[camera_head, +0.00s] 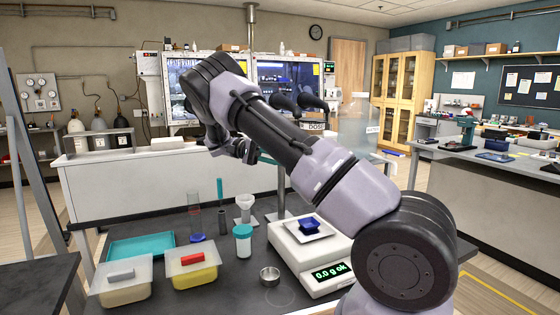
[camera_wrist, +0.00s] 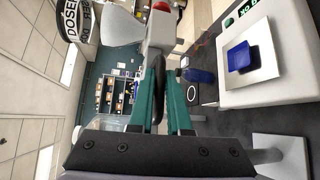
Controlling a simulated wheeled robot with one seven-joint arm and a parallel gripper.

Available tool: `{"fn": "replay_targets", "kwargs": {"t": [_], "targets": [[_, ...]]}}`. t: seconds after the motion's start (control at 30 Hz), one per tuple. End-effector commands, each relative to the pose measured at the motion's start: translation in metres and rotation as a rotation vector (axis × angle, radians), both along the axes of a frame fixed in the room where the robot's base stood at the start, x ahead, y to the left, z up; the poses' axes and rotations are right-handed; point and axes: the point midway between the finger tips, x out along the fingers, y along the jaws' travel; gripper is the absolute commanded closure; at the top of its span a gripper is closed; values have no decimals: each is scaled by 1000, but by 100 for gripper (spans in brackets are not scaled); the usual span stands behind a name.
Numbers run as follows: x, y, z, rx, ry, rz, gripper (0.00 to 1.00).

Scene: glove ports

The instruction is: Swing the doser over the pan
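The doser's label plate (camera_head: 316,126) shows behind my arm in the head view. In the wrist view the label (camera_wrist: 70,20) is at top left, beside a pale cone (camera_wrist: 122,27) and a grey block (camera_wrist: 161,32) with a red top. My gripper (camera_wrist: 163,68) has two teal fingers close together, their tips at the grey block. Whether they grip it is unclear; my arm mostly hides the gripper in the head view. The pan (camera_head: 301,236) lies on the white balance (camera_head: 290,254) with a blue dish (camera_head: 310,226) on it. The pan (camera_wrist: 262,72) is right of my fingers in the wrist view.
A teal-lidded jar (camera_head: 243,246), a small metal cup (camera_head: 270,275) and a glass cylinder (camera_head: 195,222) stand left of the balance. Two lidded tubs (camera_head: 193,272) and a teal tray (camera_head: 136,247) are farther left. The balance display (camera_head: 331,271) reads 0.0 g ok.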

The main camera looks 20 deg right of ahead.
Motion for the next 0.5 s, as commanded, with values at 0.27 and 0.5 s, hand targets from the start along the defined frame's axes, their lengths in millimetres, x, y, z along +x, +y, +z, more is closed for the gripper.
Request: {"fn": "replay_targets", "kwargs": {"t": [0.27,0.5], "targets": [[0,1,0,1,0,3,55],[7,9,1,-2,-1,5,55]]}}
